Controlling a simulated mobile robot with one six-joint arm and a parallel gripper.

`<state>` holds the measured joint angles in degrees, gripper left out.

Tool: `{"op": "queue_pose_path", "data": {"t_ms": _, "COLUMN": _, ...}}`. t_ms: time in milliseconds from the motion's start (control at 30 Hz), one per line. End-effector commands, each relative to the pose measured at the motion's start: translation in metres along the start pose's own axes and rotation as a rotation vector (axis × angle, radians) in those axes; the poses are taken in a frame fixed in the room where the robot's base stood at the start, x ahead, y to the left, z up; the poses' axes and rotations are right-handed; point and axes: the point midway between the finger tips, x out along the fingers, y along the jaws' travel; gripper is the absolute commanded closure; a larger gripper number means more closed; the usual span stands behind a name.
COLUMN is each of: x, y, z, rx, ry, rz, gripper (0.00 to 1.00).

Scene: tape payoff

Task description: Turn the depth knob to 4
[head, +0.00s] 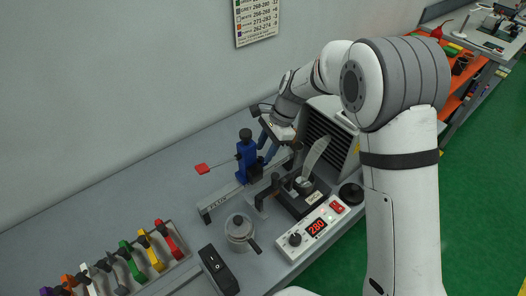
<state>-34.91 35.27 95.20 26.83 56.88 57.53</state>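A blue carriage (247,158) stands on a grey rail (222,199) in the middle of the bench, with a black knob (245,135) on its top. A white control box (318,231) in front carries another black knob (295,239) beside a red display reading 280. No label or scale shows clearly enough to tell which knob is for depth. My gripper (267,138) is just right of the blue carriage, near its top knob. Its fingers are small and partly overlap the carriage, so their opening and any contact are unclear.
A red tag (202,168) sticks out left of the carriage. A metal pot (239,229) and a black box (218,268) stand in front. A vented grey unit (328,138) is behind right. A rack of coloured-handled tools (150,252) is at left. The back-left bench is clear.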

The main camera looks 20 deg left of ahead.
Motion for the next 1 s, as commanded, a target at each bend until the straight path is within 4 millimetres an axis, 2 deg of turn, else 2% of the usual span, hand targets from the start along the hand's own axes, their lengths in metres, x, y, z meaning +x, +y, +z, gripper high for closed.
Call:
{"op": "queue_pose_path", "data": {"t_ms": 200, "x": 0.022, "y": 0.000, "z": 0.003, "rx": -0.004, "ry": -0.001, "rz": 0.002, "gripper": 0.62}}
{"op": "queue_pose_path", "data": {"t_ms": 500, "x": 0.025, "y": 0.000, "z": 0.003, "rx": -0.006, "ry": 0.000, "rz": 0.001, "gripper": 0.62}}
{"op": "queue_pose_path", "data": {"t_ms": 900, "x": 0.025, "y": 0.000, "z": 0.003, "rx": -0.007, "ry": 0.000, "rz": 0.002, "gripper": 0.94}}
{"op": "queue_pose_path", "data": {"t_ms": 1000, "x": 0.025, "y": 0.000, "z": 0.003, "rx": -0.007, "ry": 0.000, "rz": 0.003, "gripper": 1.00}}
